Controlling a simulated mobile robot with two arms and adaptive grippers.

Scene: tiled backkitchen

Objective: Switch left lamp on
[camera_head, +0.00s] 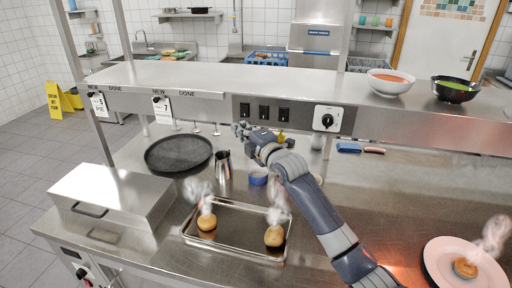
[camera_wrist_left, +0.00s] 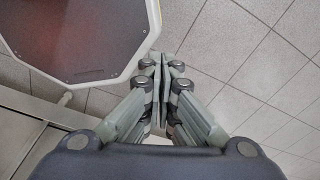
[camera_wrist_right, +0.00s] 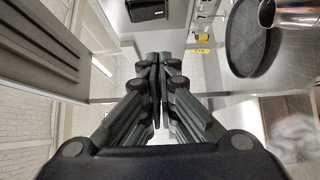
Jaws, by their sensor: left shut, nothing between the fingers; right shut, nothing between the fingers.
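A steel panel under the shelf holds a row of black switches: a left one (camera_head: 244,110), a middle one (camera_head: 264,112) and a right one (camera_head: 284,114). My right gripper (camera_head: 240,130) is shut and empty, just below the left switch; I cannot tell if it touches the panel. In the right wrist view its closed fingertips (camera_wrist_right: 160,60) show below and right of a black switch (camera_wrist_right: 147,10). My left gripper (camera_wrist_left: 160,62) is shut and empty above the tiled floor, outside the head view. I cannot make out the lamps themselves.
A knob (camera_head: 326,119) sits right of the switches. Below are a steel jug (camera_head: 223,165), a blue cup (camera_head: 258,177), a black round tray (camera_head: 178,152) and a steaming baking tray (camera_head: 238,245). Bowls (camera_head: 390,83) stand on the shelf. A pink plate (camera_head: 436,262) is at right.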

